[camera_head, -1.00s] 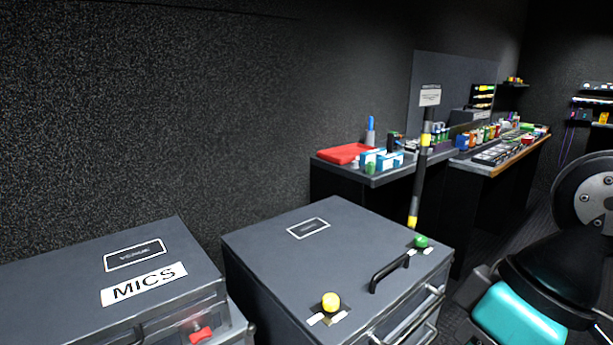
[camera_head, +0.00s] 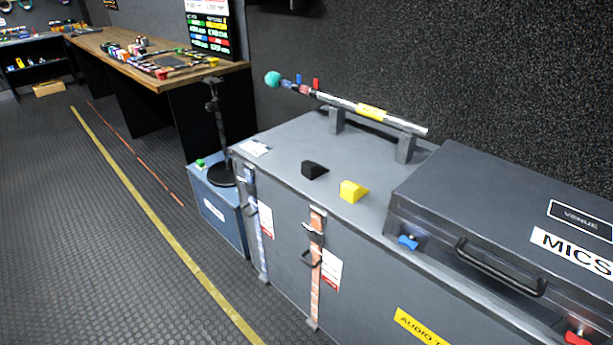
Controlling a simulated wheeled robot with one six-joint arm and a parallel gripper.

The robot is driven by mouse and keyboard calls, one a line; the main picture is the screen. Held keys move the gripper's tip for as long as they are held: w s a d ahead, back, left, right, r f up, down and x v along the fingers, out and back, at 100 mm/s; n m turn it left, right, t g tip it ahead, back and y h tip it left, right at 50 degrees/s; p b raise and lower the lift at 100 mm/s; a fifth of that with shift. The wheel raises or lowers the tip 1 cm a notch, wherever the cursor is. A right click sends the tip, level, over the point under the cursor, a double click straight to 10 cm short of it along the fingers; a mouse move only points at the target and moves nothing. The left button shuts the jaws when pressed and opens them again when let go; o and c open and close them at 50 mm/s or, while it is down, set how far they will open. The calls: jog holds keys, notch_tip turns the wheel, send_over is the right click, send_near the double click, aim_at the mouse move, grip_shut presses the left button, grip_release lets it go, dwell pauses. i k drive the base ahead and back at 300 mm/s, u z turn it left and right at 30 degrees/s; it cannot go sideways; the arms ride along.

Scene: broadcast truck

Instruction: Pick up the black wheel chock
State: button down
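The black wheel chock (camera_head: 314,170) is a small dark wedge. It sits on the grey lid of a large flight case (camera_head: 285,143), near the middle of the clear part of the lid. A yellow wedge of similar shape (camera_head: 353,191) sits close to its right and nearer the front edge, apart from it. My gripper is not in view in the head view now, so its state does not show.
A pole on two grey stands (camera_head: 370,112) lies along the case's back. A case marked MICS (camera_head: 500,215) sits at right. A blue case (camera_head: 217,203) with a black stand stands left. Open floor (camera_head: 75,225) with a yellow line lies at left.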

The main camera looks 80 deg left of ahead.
aim_at(310, 170)
jog(key=u, duration=2.15)
